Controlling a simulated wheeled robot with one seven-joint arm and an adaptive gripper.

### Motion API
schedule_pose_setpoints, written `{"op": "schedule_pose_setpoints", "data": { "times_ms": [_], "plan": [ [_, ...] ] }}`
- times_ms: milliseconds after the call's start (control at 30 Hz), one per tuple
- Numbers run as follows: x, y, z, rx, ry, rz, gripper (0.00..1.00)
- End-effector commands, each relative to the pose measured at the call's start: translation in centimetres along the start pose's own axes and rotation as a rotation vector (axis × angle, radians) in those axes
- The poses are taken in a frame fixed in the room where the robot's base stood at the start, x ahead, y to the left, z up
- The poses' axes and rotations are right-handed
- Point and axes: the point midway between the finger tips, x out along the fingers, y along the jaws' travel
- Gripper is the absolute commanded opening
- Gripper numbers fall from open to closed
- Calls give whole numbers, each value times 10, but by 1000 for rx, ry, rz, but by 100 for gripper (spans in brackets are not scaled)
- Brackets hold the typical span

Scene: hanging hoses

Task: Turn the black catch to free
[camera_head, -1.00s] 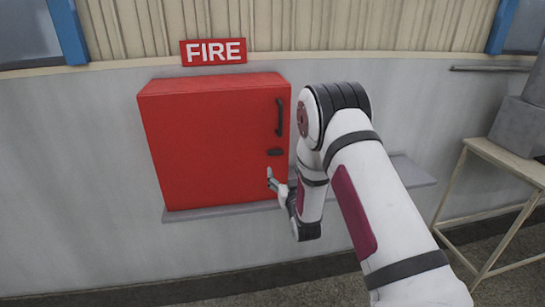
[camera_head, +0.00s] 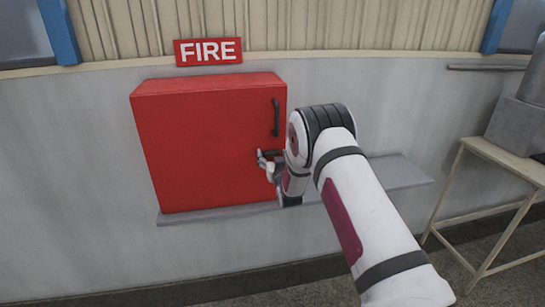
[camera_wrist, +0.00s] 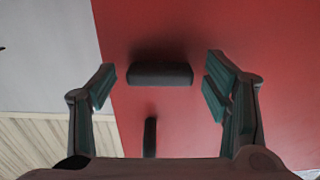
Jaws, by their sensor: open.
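The black catch (camera_wrist: 160,74) is a short dark bar on the red cabinet door. In the wrist view it lies crosswise between and just beyond my open fingertips, apart from both. In the head view the catch (camera_head: 273,153) is partly hidden by my gripper (camera_head: 263,161), which is at the door's right side. My gripper (camera_wrist: 160,88) is open and empty, one finger to each side of the catch. The red cabinet (camera_head: 205,145) is shut. Its black vertical handle (camera_head: 276,118) is above the catch; it also shows in the wrist view (camera_wrist: 150,137).
A grey ledge (camera_head: 395,172) runs under the cabinet and out to the right. A FIRE sign (camera_head: 208,51) is on the wall above. A pale table frame (camera_head: 500,160) with a grey object (camera_head: 518,125) stands at the right.

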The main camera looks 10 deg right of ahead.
Motion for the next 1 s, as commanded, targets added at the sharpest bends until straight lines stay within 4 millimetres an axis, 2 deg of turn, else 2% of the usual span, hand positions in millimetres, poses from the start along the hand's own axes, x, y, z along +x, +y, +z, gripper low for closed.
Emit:
{"op": "schedule_pose_setpoints", "data": {
  "times_ms": [200, 400, 767, 1000],
  "plan": [
    [0, 0, 0, 0, 0, 0, 68],
    [0, 0, 0, 0, 0, 0, 22],
    [0, -1, 0, -33, 0, -1, 22],
    [0, -1, 0, -162, 1, -2, 22]
  ]
}}
